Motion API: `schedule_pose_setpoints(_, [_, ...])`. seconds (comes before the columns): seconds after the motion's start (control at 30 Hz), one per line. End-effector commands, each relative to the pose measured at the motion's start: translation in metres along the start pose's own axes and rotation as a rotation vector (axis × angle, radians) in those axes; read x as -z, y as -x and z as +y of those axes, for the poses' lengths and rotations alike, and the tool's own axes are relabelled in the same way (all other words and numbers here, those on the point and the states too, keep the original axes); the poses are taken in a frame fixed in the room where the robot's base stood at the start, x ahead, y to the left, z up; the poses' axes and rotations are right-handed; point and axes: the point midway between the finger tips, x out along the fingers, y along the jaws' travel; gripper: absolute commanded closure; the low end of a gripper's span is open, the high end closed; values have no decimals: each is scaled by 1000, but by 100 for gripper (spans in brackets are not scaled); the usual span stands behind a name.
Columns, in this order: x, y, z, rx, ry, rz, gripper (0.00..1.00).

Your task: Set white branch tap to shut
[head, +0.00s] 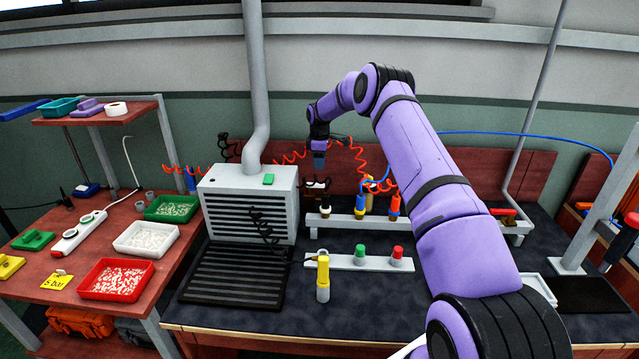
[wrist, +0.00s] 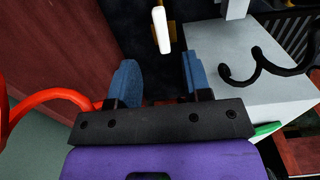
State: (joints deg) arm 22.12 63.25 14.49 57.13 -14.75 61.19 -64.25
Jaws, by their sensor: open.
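The white branch tap shows its white lever (wrist: 161,30) in the wrist view, over a brass-coloured body. The lever lies just beyond the fingertips, between their lines, and does not touch them. In the head view the tap's white lever (head: 316,183) is small, at the left end of the grey air manifold (head: 345,224). My gripper (head: 319,166) is above it, pointing down. The wrist view shows my gripper (wrist: 158,70) with its two blue fingers apart and nothing between them. The lever's exact angle to the pipe is hard to tell.
A grey vented box (head: 249,205) stands left of the manifold; its pale top (wrist: 240,65) is near my right finger in the wrist view. Red coiled hoses (head: 357,155) hang close to my gripper. A red lever (head: 503,213) is at the manifold's right end.

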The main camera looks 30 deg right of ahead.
Motion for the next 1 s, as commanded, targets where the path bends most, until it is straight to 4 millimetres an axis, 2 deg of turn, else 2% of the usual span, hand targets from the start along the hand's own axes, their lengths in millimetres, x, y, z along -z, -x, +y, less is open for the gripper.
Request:
schedule_pose_setpoints(0.3, [0, -56, -1, 2, 0, -1, 55])
schedule_pose_setpoints(0.5, [0, -81, 0, 0, 0, -1, 55])
schedule_pose_setpoints(0.7, [0, -91, 0, -1, 0, 0, 55])
schedule_pose_setpoints(0.97, [0, -92, 0, -1, -1, 0, 55])
schedule_pose_setpoints(1.0, [0, -92, 0, 0, -1, 0, 64])
